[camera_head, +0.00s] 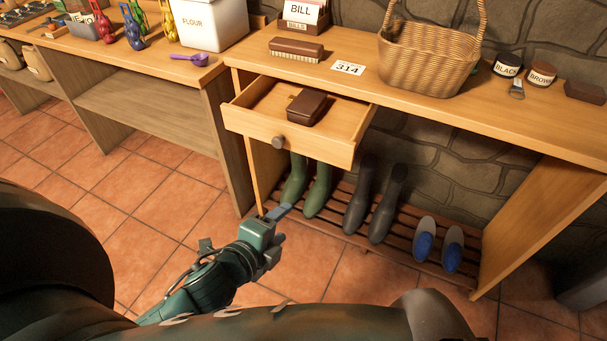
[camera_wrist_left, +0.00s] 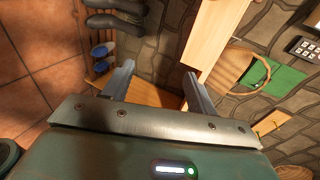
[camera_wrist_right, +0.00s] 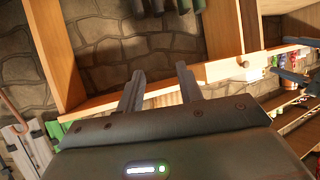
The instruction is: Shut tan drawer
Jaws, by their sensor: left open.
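The tan drawer (camera_head: 335,150) under the bench top is pulled well out in the head view.
Green boots (camera_head: 318,190), dark boots (camera_head: 360,195) and blue slippers (camera_head: 425,242) stand on a slatted rack below the bench. The tiled floor in front is clear.

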